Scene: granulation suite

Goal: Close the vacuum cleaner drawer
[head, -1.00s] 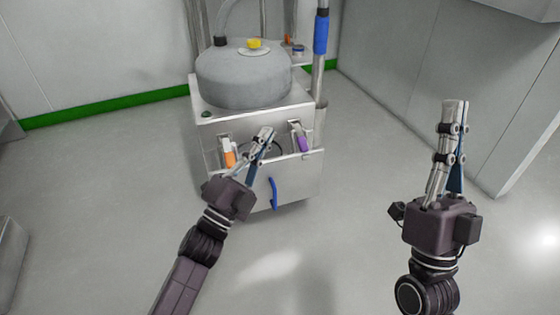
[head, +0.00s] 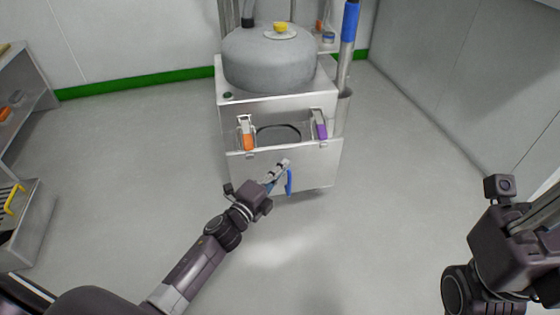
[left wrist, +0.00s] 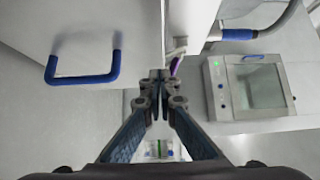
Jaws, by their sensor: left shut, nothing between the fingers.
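The vacuum cleaner (head: 268,62) has a grey drum on a pale metal body. Its drawer (head: 312,165) stands open at the front, with a gap behind its front panel and a dark round rim inside. A blue handle (head: 289,181) is on the panel; in the left wrist view the blue handle (left wrist: 86,78) lies left of the fingers. My left gripper (head: 283,164) is shut and empty, in front of the panel just left of the handle; contact cannot be told. My right gripper (head: 543,205) is cut off by the right edge, its fingertips hidden.
Orange (head: 248,141) and purple (head: 321,130) latch tabs sit above the drawer. A hose pipe with a blue grip (head: 350,22) stands at its right. A metal cabinet with a yellow handle (head: 14,199) is at the left. The floor around the vacuum is clear.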

